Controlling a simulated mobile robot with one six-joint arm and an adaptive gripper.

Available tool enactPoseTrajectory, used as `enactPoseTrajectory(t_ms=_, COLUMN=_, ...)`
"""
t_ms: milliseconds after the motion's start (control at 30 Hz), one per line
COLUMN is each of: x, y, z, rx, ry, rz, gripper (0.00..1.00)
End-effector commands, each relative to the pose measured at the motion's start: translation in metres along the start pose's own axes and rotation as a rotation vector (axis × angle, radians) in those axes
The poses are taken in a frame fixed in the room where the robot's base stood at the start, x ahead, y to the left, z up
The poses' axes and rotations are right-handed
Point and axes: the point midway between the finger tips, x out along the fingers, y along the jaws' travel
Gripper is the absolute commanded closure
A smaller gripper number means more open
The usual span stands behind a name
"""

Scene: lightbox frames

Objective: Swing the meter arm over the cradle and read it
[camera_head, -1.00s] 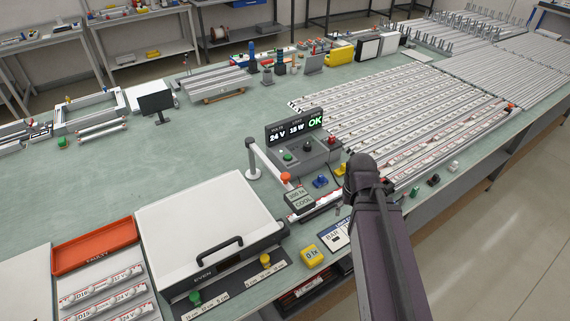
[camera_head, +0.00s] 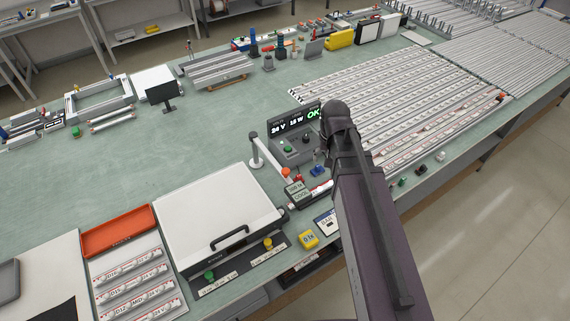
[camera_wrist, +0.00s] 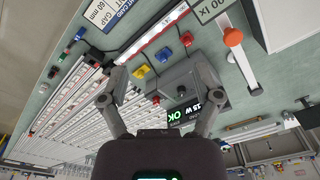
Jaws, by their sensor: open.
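The meter arm (camera_head: 272,160) is a white bar on a post left of the grey tester, with an orange-red tip near a small sign. In the wrist view the orange knob (camera_wrist: 233,37) sits on the white bar at upper right. A light bar with red ends (camera_wrist: 165,32) lies beside a dark strip that looks like the cradle; the head view shows only part of this bar (camera_head: 322,187). My gripper (camera_wrist: 160,90) is open and empty, its fingers spread over the bench near the tester. My dark arm hides the gripper in the head view. Meter arm and gripper are apart.
The grey tester's screen (camera_head: 295,121) reads 24 V, 15 W, OK. A white-lidded box (camera_head: 215,215) and an orange tray (camera_head: 118,230) stand to the left. Blue, yellow and red small blocks (camera_wrist: 140,72) lie near the fingers. Rows of light bars (camera_head: 410,110) fill the right side.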

Motion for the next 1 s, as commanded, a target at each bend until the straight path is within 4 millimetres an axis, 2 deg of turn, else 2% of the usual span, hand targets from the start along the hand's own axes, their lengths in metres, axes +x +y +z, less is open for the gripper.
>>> enactPoseTrajectory(t_ms=33, x=-0.002, y=-0.015, z=-0.011, rx=0.007, ry=-0.004, rz=0.000, gripper=0.18)
enactPoseTrajectory(t_ms=200, x=0.001, y=-0.062, z=-0.032, rx=0.049, ry=-0.021, rz=0.002, gripper=0.18)
enactPoseTrajectory(t_ms=300, x=0.001, y=-0.090, z=-0.041, rx=0.074, ry=-0.029, rz=0.004, gripper=0.18)
enactPoseTrajectory(t_ms=433, x=0.002, y=-0.118, z=-0.048, rx=0.102, ry=-0.038, rz=0.008, gripper=0.18)
enactPoseTrajectory(t_ms=600, x=0.002, y=-0.133, z=-0.050, rx=0.119, ry=-0.043, rz=0.011, gripper=0.18)
enactPoseTrajectory(t_ms=1000, x=0.002, y=-0.133, z=-0.049, rx=0.122, ry=-0.043, rz=0.011, gripper=0.18)
